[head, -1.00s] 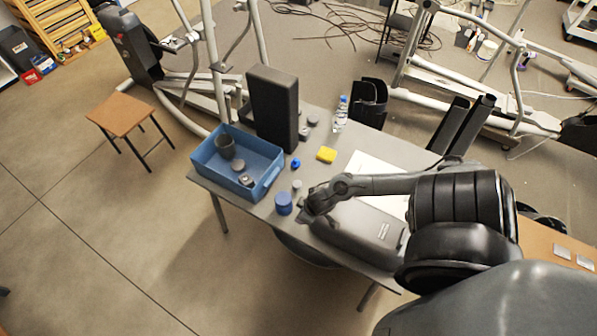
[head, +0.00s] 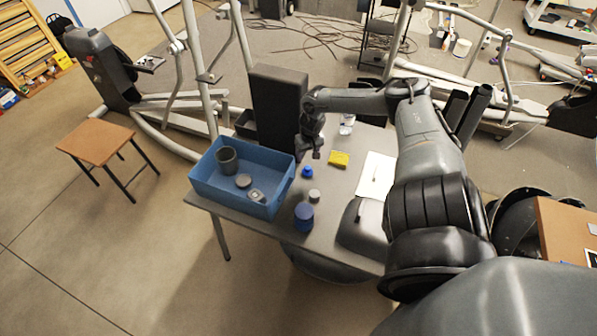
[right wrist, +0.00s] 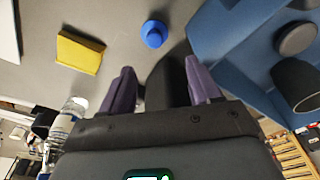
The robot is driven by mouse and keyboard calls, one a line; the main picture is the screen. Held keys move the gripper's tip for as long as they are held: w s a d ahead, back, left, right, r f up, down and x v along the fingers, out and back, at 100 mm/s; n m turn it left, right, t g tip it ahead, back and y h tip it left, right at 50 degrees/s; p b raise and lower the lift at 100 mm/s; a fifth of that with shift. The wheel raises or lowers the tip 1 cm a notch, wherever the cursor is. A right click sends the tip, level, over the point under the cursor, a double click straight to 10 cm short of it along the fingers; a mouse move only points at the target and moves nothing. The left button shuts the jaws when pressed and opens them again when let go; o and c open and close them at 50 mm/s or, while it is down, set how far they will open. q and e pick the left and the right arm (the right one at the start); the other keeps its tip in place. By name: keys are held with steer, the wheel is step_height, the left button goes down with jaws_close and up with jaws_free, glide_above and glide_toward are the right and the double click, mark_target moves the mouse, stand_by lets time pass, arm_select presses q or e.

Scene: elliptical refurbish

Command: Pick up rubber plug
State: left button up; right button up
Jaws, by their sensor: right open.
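I cannot tell for sure which thing is the rubber plug. A small grey cylinder (head: 314,195) stands on the table near a blue lidded jar (head: 304,216). A small blue knob-like piece (head: 307,171) lies just in front of my right gripper (head: 309,155), and it also shows in the right wrist view (right wrist: 154,33). My right gripper points down above the table beside the tall black box (head: 277,105). Its purple fingers are apart in the right wrist view (right wrist: 160,88), with a dark shape beyond them. The round grey pieces beside the box are hidden by my arm.
A blue bin (head: 282,192) holds a dark cup (head: 227,160), a grey disc (head: 243,181) and a small device (head: 257,195). A yellow sponge (head: 338,159) and white paper (head: 375,178) lie on the table. A bottle (right wrist: 68,115) stands left of the fingers in the right wrist view.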

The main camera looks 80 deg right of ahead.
mark_target(308, 167)
steer(key=f+b, duration=0.2)
steer(key=f, duration=0.2)
steer(key=shift+s+d+b, duration=0.2)
steer(key=shift+s+b, duration=0.05)
steer(key=shift+b, duration=0.15)
steer(key=shift+f, duration=0.25)
steer(key=shift+w+d+f+b, duration=0.15)
steer(key=shift+f+b, duration=0.1)
steer(key=shift+b, duration=0.25)
steer(key=shift+f+b, duration=0.5)
steer(key=shift+f, duration=0.1)
step_height(308, 167, down, 4)
steer(key=b, duration=0.3)
steer(key=shift+d+b, duration=0.15)
steer(key=shift+b, duration=0.25)
arm_select(q)
step_height(308, 167, down, 10)
steer(key=shift+s+r, duration=0.15)
steer(key=shift+s, duration=0.3)
arm_select(e)
steer(key=shift+c, duration=0.7)
steer(key=c, duration=0.6)
